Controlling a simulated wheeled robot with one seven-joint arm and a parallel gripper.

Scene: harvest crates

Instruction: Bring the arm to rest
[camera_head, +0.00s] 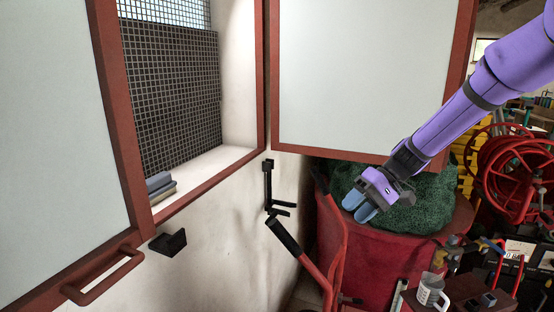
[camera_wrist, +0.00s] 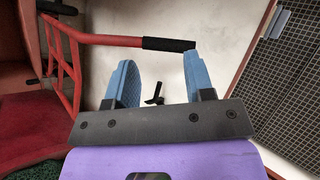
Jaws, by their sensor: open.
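My purple arm reaches in from the upper right of the head view. My gripper (camera_head: 359,207) hangs in front of a red tub with a green heap in it, with its blue fingers pointing down and left. In the wrist view my gripper (camera_wrist: 162,85) has its two blue fingers spread apart with nothing between them. Behind the fingers a pale wall and a small black bracket show.
A red metal handle frame with a black grip (camera_head: 284,236) stands close to the left of my gripper. The red tub (camera_head: 375,265) is below it. A white mug (camera_head: 432,290) sits on a small table at lower right. A red-framed window (camera_head: 200,190) with a dark grille is at left.

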